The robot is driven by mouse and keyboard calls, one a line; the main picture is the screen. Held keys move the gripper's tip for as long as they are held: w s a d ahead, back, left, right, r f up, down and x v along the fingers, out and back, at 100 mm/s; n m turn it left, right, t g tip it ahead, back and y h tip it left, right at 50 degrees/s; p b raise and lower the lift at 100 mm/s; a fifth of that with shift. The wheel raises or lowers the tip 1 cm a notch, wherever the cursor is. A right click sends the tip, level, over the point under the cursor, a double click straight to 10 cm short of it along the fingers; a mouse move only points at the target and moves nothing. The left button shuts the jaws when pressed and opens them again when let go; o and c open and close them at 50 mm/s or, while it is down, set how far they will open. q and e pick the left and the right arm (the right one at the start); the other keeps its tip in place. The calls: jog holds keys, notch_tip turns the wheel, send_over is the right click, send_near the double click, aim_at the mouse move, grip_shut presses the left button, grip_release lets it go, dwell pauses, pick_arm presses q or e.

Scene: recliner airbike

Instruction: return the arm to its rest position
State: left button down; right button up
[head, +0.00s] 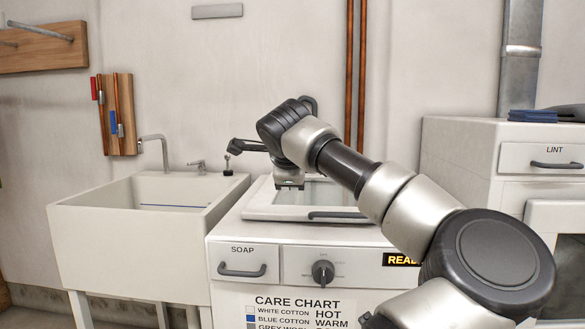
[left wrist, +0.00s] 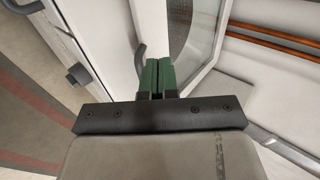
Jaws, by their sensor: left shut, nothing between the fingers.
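One of my arms enters the head view from the lower right and reaches over the white washer (head: 226,233). I take it to be my left arm, since the left wrist view shows the washer close by. Its left gripper (head: 290,185) hangs over the washer's lid (head: 262,213); the fingertips are hard to make out there. In the left wrist view the green fingers (left wrist: 157,76) are together with nothing between them. The lid (left wrist: 205,45) and its curved handle (left wrist: 140,60) lie just beyond them. I cannot tell whether they touch. My right gripper is not in view.
A white sink (head: 120,235) with a faucet (head: 153,143) stands left of the washer. A white machine with a LINT drawer (head: 540,157) stands to the right. Copper pipes (head: 356,80) run up the wall behind.

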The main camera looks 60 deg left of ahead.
pick_arm(q)
jog(key=shift+v, duration=1.2)
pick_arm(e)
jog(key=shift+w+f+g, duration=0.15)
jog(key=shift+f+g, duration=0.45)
pick_arm(q)
jog(key=shift+s+f, duration=0.1)
jog(key=shift+f, duration=0.1)
